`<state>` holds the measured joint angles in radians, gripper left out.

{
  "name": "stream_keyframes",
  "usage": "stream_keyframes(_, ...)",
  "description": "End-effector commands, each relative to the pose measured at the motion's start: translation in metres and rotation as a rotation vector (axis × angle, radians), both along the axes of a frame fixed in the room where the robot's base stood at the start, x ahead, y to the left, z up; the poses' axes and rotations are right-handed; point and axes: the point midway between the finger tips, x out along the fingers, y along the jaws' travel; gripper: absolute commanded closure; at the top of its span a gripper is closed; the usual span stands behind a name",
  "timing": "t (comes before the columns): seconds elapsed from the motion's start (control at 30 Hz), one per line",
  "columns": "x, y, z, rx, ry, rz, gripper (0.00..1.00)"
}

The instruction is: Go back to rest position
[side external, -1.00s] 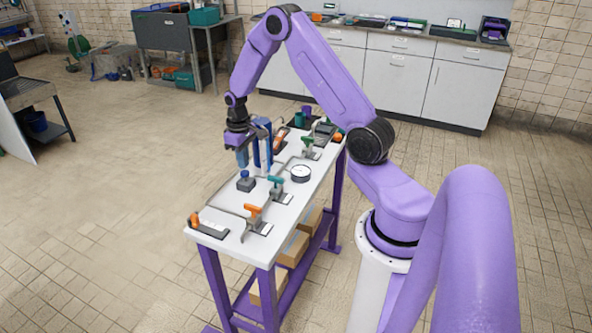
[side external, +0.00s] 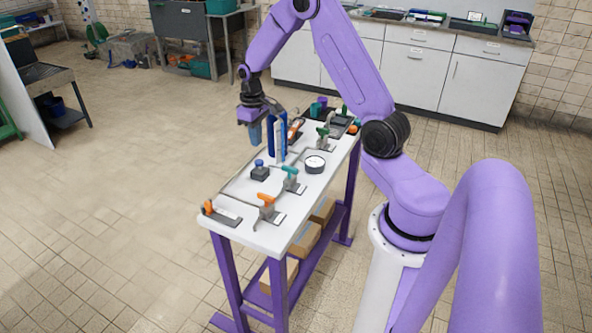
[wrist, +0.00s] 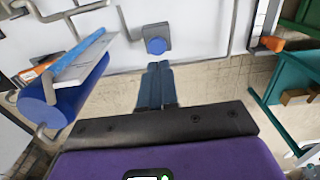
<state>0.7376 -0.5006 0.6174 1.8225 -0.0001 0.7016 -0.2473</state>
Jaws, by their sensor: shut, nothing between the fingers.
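My gripper (side external: 255,143) hangs pointing down over the far-left edge of the white-topped table (side external: 240,233), above its surface. Its blue fingers are together and empty, and they also show shut in the wrist view (wrist: 155,72). A small grey block with a blue knob (side external: 259,171) stands on the table below and a little nearer the camera. In the wrist view this blue knob (wrist: 157,46) shows just beyond the fingertips, apart from them.
A blue cylinder (side external: 271,128) stands close right of my gripper; it also shows in the wrist view (wrist: 50,108). Floor left of the table is clear.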

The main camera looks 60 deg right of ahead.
Motion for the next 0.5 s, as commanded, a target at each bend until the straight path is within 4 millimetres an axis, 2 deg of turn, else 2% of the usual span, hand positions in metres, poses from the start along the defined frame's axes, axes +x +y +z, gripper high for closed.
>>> stream_keyframes(0.17,-0.008,0.051,0.022,-0.001,-0.008,0.112,1.00)
stream_keyframes(0.27,-0.023,0.092,0.039,-0.001,-0.010,0.206,1.00)
stream_keyframes(0.4,-0.053,0.144,0.061,0.000,-0.014,0.339,1.00)
stream_keyframes(0.5,-0.081,0.174,0.074,0.002,-0.017,0.434,1.00)
